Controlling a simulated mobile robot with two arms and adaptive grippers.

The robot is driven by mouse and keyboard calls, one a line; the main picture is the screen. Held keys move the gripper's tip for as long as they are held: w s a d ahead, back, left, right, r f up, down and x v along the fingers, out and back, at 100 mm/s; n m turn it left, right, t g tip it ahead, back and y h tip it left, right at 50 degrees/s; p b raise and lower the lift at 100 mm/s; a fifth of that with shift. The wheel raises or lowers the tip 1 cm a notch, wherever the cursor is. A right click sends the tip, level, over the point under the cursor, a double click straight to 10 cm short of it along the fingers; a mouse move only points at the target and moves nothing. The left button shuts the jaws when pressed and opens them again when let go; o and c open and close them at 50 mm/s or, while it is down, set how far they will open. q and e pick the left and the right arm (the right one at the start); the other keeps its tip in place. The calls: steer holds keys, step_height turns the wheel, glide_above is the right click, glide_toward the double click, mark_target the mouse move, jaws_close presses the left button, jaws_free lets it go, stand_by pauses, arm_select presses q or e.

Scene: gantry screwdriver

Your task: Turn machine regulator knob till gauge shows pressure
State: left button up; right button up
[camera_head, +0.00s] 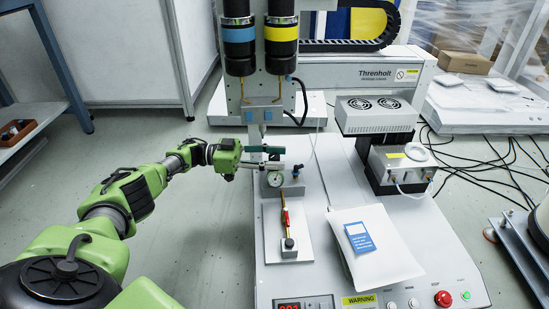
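A small round pressure gauge (275,179) with a pale dial faces me on the machine's pneumatic unit; its needle is too small to read. My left gripper (274,158) reaches in from the left, just above and behind the gauge. Its fingers point right, at the top of the unit, where the regulator knob would be. The knob itself is not clearly visible, and I cannot tell whether the fingers touch or hold it. My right gripper is not in view.
Two screwdriver spindles, with a blue band (239,35) and a yellow band (281,34), hang above. A white bag (385,256), a fan box (376,114) and a red stop button (443,298) are to the right.

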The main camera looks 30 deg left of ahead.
arm_select(q)
steer(key=shift+s+f+n+t+y+p, duration=0.15)
steer(key=shift+n+t+y+p, duration=0.15)
steer(key=shift+n+t+y, duration=0.45)
steer(key=shift+n+t, duration=0.25)
steer(key=shift+t, duration=0.1)
